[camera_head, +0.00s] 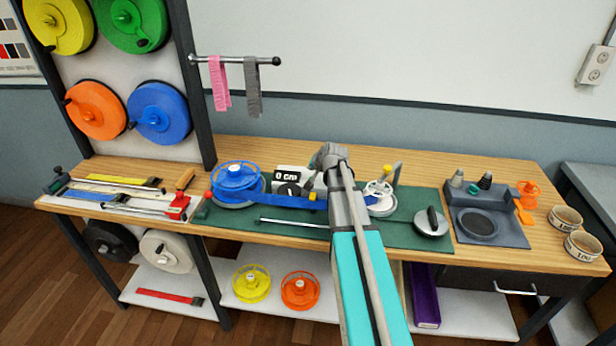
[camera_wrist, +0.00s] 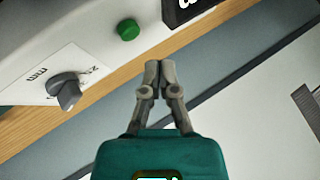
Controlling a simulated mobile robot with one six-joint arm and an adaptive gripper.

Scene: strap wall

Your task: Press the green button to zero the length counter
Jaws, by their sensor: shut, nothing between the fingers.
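The green button (camera_wrist: 128,29) is a small round cap on a pale housing in the wrist view, up and left of my fingertips. A dark display (camera_wrist: 186,8) is cut off at the top edge beside it. A grey knob (camera_wrist: 65,90) with a printed mm scale sits on the same housing. My gripper (camera_wrist: 159,68) is shut and empty, its fingertips apart from the button in the picture. I cannot make out the button there.
A blue spool (camera_head: 238,178) with a blue strap stands left of the counter on the green mat (camera_head: 405,203). A white reel (camera_head: 380,207) stands right of my arm. A grey tray (camera_head: 505,235) is farther right. The wall rises behind the bench.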

